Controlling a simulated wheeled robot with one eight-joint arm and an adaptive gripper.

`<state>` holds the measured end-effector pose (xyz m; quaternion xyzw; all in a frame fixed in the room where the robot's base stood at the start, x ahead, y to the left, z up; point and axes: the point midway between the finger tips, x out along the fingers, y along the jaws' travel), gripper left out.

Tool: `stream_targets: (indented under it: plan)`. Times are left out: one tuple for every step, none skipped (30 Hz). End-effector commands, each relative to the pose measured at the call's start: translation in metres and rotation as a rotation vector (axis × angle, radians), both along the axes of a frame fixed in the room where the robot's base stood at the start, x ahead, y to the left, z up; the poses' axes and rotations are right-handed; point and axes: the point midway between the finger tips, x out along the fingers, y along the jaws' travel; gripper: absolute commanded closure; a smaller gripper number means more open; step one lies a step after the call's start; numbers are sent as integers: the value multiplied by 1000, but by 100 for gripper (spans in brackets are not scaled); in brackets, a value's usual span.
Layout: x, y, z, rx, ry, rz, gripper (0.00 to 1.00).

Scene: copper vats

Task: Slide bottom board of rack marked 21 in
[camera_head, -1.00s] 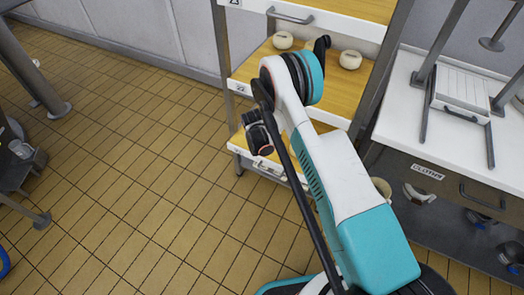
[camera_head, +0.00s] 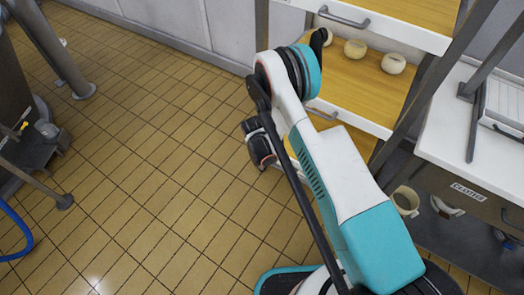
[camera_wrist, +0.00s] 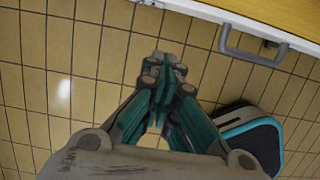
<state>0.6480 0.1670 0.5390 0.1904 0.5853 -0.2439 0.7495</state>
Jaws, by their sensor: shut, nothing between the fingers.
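The rack stands at upper right in the head view. Its top board has a grey handle (camera_head: 344,18), and the middle wooden board (camera_head: 345,80) below carries several pale round pieces (camera_head: 355,48). The bottom board (camera_head: 357,142) is mostly hidden behind my arm, with only a wooden patch showing; no number is readable. In the wrist view, a white board front with a grey handle (camera_wrist: 252,50) crosses the upper right; I cannot tell which board it is. My gripper (camera_wrist: 165,65) is shut and empty, to the left of that handle and apart from it in the picture.
Right of the rack, a white-topped counter (camera_head: 455,135) has a label that seems to read CLOTHS. A pale pot (camera_head: 405,200) stands beneath it. Metal legs and a dark machine (camera_head: 30,150) with a blue hose (camera_head: 22,232) are at left. The tiled floor (camera_head: 150,180) between is clear.

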Motion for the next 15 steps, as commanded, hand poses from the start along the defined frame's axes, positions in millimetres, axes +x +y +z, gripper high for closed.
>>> stream_targets:
  plan:
    - [2, -2, -14, 0, 0, -1, 100]
    - [3, -2, -20, 0, 0, -1, 100]
    - [5, -4, -28, 0, 0, 0, 100]
    - [6, -4, -34, 0, 0, 0, 100]
    - [7, -5, -40, 0, 0, 0, 100]
    - [9, -6, -47, 0, 0, 0, 100]
    - [10, -7, -53, 0, 0, 1, 100]
    - [11, -8, -58, 0, 0, 1, 100]
    - [13, -9, -66, 0, 0, 1, 100]
    - [14, -10, -71, 0, 0, 0, 100]
    - [19, -14, -69, 0, -1, -2, 100]
    - [24, -18, -68, 0, 0, -3, 100]
    - [27, -20, -68, 0, 0, -2, 100]
    - [30, -23, -67, -1, 0, -1, 100]
    - [34, -25, -67, -1, 0, -1, 100]
